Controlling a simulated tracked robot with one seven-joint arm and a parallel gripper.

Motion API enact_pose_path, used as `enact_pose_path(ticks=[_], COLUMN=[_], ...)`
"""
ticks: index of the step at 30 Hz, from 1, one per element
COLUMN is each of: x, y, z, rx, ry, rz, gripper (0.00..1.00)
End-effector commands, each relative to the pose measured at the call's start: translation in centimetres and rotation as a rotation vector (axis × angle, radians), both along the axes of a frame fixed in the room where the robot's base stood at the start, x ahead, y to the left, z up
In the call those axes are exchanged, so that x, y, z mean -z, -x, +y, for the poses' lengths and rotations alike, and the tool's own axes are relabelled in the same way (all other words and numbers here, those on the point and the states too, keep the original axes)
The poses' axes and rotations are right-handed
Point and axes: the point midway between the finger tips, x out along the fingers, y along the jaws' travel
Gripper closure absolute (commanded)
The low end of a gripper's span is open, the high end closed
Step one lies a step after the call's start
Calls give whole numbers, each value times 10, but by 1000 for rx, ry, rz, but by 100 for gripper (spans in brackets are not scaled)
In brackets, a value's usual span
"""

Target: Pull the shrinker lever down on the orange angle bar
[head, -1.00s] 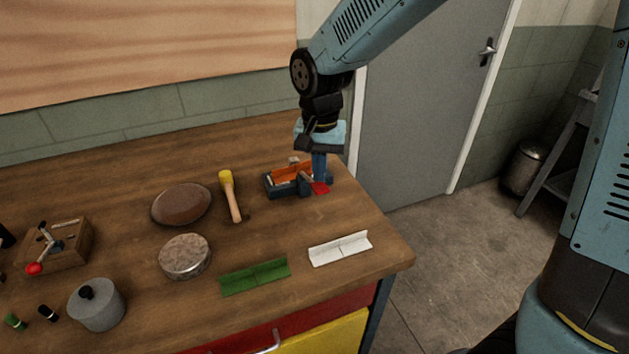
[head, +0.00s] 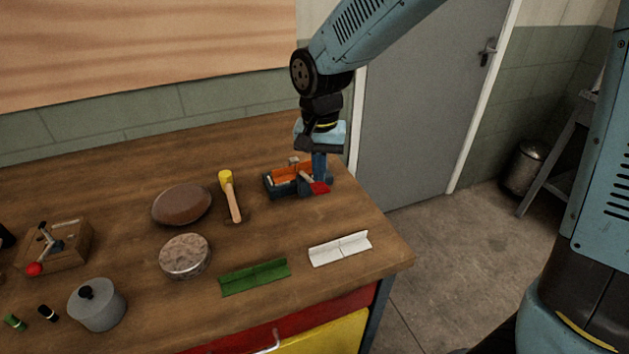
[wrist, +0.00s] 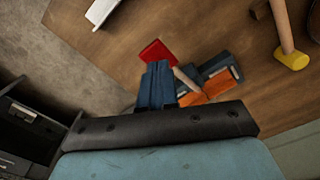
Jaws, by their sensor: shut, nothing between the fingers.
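The shrinker (head: 278,189) is a small dark blue-grey tool near the right end of the bench. The orange angle bar (head: 286,173) sits in it and shows in the wrist view (wrist: 218,85). The shrinker lever has a pale shaft (wrist: 184,77) and a red grip (head: 320,188), which lies low at the tool's right front; the grip also shows in the wrist view (wrist: 157,52). My gripper (head: 321,179) is shut and empty, pointing down just behind the red grip. In the wrist view its blue fingers (wrist: 156,88) sit right beside the lever. I cannot tell whether they touch it.
A yellow-headed mallet (head: 231,197) lies left of the shrinker. A brown pad (head: 181,204) and a round metal-topped disc (head: 185,256) lie farther left. Green (head: 254,277) and white (head: 340,249) angle pieces lie near the front edge. The bench ends just right of the shrinker.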

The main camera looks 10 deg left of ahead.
Motion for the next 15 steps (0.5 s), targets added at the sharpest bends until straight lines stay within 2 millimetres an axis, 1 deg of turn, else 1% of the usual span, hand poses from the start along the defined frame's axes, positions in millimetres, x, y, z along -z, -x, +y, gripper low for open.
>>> enact_pose_path(ticks=[8,15], x=[1,11], y=[0,0], z=[0,0], rx=[0,0], ry=[0,1], rz=[0,1], gripper=[100,100])
